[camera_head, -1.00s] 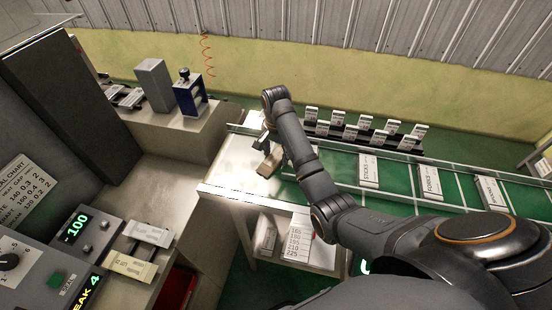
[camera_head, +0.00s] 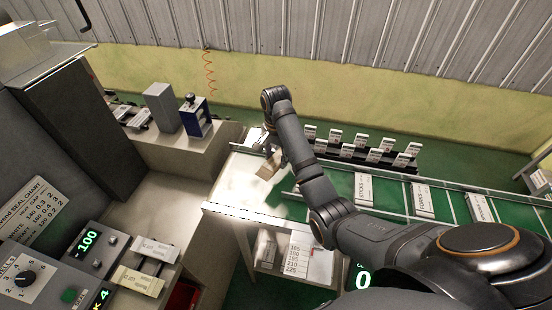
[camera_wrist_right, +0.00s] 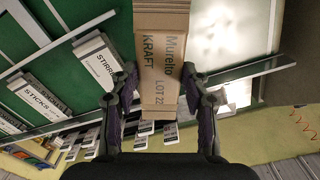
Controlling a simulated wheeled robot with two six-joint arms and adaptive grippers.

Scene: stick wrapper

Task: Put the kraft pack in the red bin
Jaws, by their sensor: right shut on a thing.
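The kraft pack (camera_wrist_right: 162,55) is a brown cardboard pack printed "Murello KRAFT LOT 22" in the right wrist view. My right gripper (camera_wrist_right: 160,88) is shut on it, one finger on each side. In the head view the pack (camera_head: 268,170) shows small and brown beyond the arm, above the pale table top; whether it touches the table I cannot tell. My right gripper (camera_head: 277,153) is partly hidden by its own arm there. The red bin (camera_head: 183,296) shows only in part at the bottom left, below the control panel. My left gripper is not in view.
A pale table (camera_head: 240,190) adjoins a green conveyor (camera_head: 395,197) with rails and labelled packs. A rack of white cards (camera_head: 360,145) stands behind it. A control panel (camera_head: 95,245) and pale blocks (camera_head: 138,281) are at the left. A blue device (camera_head: 194,117) stands on the back counter.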

